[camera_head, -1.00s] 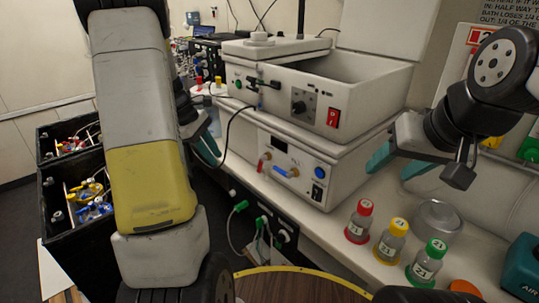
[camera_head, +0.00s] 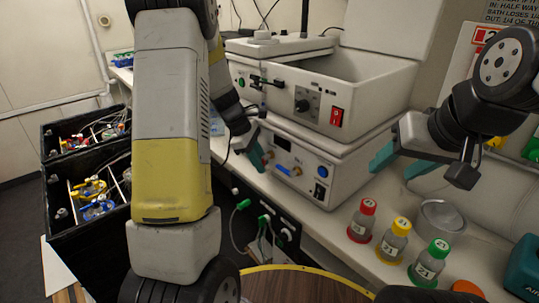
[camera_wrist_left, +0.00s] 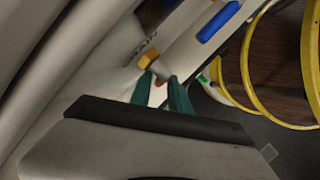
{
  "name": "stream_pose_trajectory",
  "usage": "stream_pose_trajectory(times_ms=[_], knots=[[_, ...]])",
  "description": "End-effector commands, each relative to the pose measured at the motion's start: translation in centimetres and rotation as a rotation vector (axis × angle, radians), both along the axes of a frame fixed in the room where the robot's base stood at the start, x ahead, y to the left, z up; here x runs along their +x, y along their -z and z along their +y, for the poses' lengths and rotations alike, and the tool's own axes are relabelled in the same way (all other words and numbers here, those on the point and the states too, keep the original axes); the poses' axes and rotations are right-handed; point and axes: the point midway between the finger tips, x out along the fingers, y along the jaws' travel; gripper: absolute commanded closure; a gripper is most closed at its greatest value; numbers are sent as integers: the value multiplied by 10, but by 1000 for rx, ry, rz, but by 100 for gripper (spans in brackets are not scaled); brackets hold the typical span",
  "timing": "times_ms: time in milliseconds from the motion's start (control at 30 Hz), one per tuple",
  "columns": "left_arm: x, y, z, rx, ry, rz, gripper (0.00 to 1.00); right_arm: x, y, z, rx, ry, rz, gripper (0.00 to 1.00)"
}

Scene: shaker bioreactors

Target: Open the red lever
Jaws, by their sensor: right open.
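The red lever sits low on the front of the lower white device (camera_head: 325,175). My left gripper (camera_head: 257,156) is at the left part of that front and hides the lever in the head view. In the left wrist view the teal fingers of my left gripper (camera_wrist_left: 161,88) stand apart. A small red bit of the lever (camera_wrist_left: 158,83) shows between them, by a brass fitting (camera_wrist_left: 148,60). Whether a finger touches it I cannot tell. My right gripper (camera_head: 392,160) is open and empty at the right of the device.
A blue lever (camera_wrist_left: 218,22) is beside the red one. An open-topped white bath (camera_head: 350,80) stands on the device. Bottles with red (camera_head: 362,220), yellow (camera_head: 394,240) and green (camera_head: 429,262) caps stand on the bench at right. Black crates (camera_head: 90,180) stand at left.

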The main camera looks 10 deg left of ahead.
Motion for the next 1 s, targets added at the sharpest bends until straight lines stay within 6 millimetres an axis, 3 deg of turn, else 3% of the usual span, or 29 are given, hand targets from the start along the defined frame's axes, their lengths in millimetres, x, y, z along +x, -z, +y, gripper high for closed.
stream_pose_trajectory(times_ms=[267,300,400,433,667,1000], knots=[[0,2,-1,0,0,0,78,0,0,0,0,0,0,46],[0,2,-1,0,0,0,80,0,0,0,0,0,0,46],[0,2,-1,0,0,0,99,0,0,0,0,0,0,46],[0,2,-1,0,0,0,100,0,0,0,0,0,0,46],[0,3,0,-12,-1,11,100,0,0,0,0,0,0,46],[-3,6,-5,-207,-2,161,100,0,0,0,0,0,0,46]])
